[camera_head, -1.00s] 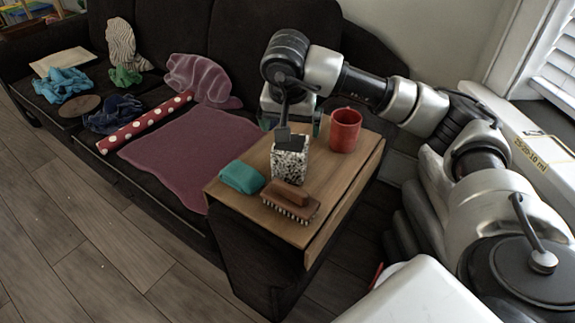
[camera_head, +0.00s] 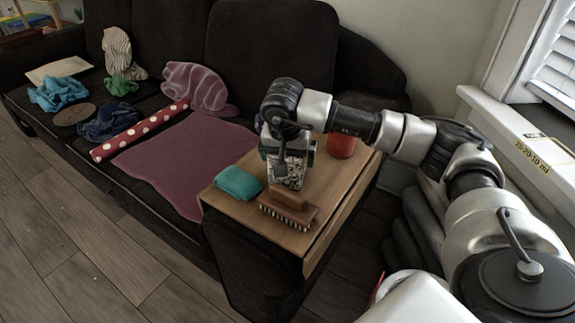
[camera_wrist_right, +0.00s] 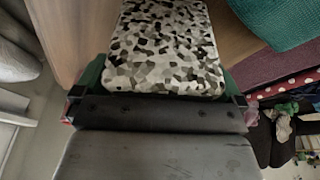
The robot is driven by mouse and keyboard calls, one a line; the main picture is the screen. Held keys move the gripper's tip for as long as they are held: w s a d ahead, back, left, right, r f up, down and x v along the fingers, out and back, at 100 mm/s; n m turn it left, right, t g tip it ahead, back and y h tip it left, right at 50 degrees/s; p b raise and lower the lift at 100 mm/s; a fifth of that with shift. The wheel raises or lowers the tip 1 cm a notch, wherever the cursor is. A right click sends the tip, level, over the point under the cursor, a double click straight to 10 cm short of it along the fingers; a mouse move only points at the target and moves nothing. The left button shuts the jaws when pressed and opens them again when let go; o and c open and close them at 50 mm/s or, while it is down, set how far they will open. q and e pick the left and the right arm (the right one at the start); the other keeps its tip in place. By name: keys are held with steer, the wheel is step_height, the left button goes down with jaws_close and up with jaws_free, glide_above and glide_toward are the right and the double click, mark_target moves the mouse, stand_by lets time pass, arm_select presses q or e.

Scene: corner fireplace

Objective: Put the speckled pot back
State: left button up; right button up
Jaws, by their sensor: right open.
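The speckled pot (camera_head: 291,176), black, white and grey, stands on the small wooden table (camera_head: 329,205) beside the sofa. In the head view my right gripper (camera_head: 287,160) is over the pot and hides its upper part. In the right wrist view the pot (camera_wrist_right: 165,45) fills the upper middle, close in front of the open gripper (camera_wrist_right: 163,90). Green finger parts show at both sides of the pot's near end. Whether they touch it I cannot tell. My left gripper is not in view.
A brown brush (camera_head: 288,209) lies just in front of the pot. A teal cloth-like block (camera_head: 238,184) lies to its left, and a red mug (camera_head: 341,146) stands behind to the right. The sofa (camera_head: 270,50) holds several cloths and a dotted roll (camera_head: 140,131).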

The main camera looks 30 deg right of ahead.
steer(key=shift+f, duration=0.1)
steer(key=c, duration=1.1)
steer(key=shift+o, duration=0.2)
